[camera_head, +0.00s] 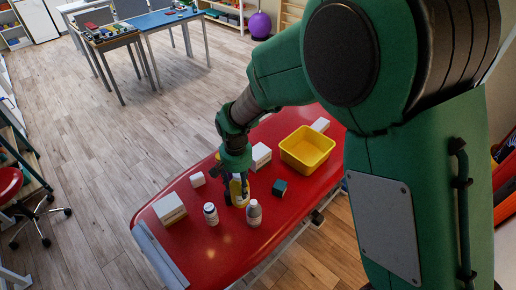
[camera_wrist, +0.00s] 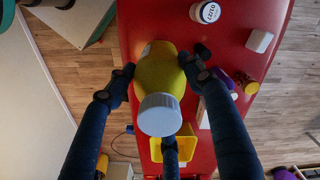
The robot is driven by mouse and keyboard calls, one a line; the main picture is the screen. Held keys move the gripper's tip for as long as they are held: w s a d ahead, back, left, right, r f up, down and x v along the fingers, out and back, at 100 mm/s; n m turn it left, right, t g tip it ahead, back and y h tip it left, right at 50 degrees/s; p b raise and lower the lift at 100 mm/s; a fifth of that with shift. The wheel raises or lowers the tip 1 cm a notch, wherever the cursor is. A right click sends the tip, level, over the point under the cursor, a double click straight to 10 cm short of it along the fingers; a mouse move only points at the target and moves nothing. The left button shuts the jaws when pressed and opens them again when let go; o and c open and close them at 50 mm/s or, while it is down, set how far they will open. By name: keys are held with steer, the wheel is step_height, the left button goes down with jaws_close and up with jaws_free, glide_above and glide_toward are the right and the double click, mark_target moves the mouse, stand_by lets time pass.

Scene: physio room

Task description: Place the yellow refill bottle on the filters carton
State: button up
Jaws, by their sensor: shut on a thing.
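The yellow refill bottle (camera_head: 239,193) is upright at my gripper (camera_head: 234,178), over the red table. In the wrist view the yellow bottle (camera_wrist: 158,72) with its pale grey cap (camera_wrist: 160,115) sits between the dark fingers of my gripper (camera_wrist: 158,68), which are shut on it. I cannot tell whether its base touches the table. A white carton with a tan band (camera_head: 170,208) lies at the table's near left, and another white carton (camera_head: 261,156) stands behind my gripper. No lettering is readable, so I cannot tell which is the filters carton.
On the red table (camera_head: 205,258), a white bottle (camera_head: 211,214) and a grey bottle (camera_head: 253,213) stand close in front of the yellow one. A dark green box (camera_head: 279,188) and a yellow bin (camera_head: 306,150) are to the right. A small white box (camera_head: 197,179) is left.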

steer(key=w+d+f+p, duration=0.1)
steer(key=w+d+p, duration=0.3)
steer(key=w, duration=0.5)
steer(key=w+d+f+p, duration=0.2)
steer(key=w+d, duration=0.4)
steer(key=w, duration=0.3)
steer(key=f, duration=0.3)
steer(key=w+f, duration=0.1)
steer(key=f, duration=0.1)
steer(key=shift+d, duration=0.15)
steer(key=w+a, duration=0.1)
steer(key=w, duration=0.6)
steer(key=w+a+f, duration=0.1)
steer(key=w+a, duration=0.1)
steer(key=w, duration=0.6)
steer(key=shift+w+a+f+p, duration=0.2)
steer(key=shift+w+a+p, duration=0.05)
steer(key=shift+p, duration=0.1)
steer(key=shift+f, duration=0.1)
steer(key=shift+f, duration=1.7)
steer(key=shift+f, duration=0.15)
